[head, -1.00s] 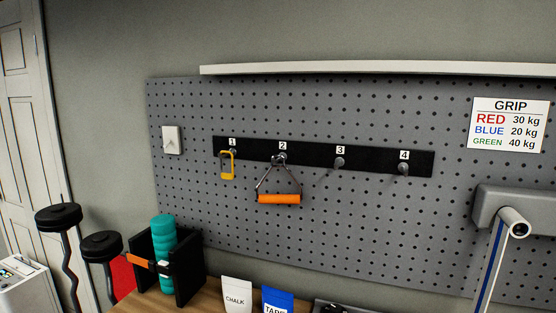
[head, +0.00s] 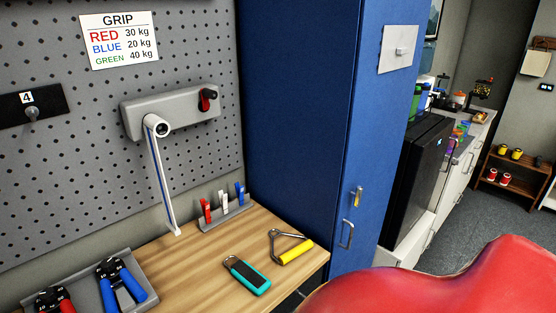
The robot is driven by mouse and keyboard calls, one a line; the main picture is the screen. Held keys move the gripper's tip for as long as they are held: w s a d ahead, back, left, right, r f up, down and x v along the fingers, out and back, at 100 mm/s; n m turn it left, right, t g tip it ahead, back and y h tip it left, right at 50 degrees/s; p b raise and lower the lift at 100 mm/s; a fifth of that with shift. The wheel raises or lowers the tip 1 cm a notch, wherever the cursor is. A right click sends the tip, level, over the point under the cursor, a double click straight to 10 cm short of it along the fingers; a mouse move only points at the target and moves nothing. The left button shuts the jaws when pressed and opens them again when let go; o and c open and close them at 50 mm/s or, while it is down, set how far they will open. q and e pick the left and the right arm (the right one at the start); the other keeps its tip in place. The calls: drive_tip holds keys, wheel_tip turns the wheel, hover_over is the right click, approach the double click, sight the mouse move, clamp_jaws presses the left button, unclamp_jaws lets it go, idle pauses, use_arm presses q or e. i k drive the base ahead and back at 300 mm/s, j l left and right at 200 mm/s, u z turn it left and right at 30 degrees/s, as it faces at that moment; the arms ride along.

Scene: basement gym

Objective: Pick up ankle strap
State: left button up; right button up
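A flat teal and black piece (head: 247,275), which looks like the ankle strap, lies on the wooden bench top (head: 205,262) near its front edge. A small metal ring seems to show at its far left end. A yellow-handled metal pull handle (head: 292,250) lies just beyond it to the right, apart from it. Neither of my grippers shows in the head view.
Hand grippers with red handles (head: 55,300) and blue handles (head: 122,286) sit in a grey tray at left. A small rack (head: 226,217) holds coloured clips. A blue cabinet (head: 300,110) borders the bench. A large red curved shape (head: 430,280) fills the lower right.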

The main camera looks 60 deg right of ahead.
sight(253, 279)
drive_tip(key=z, duration=1.4)
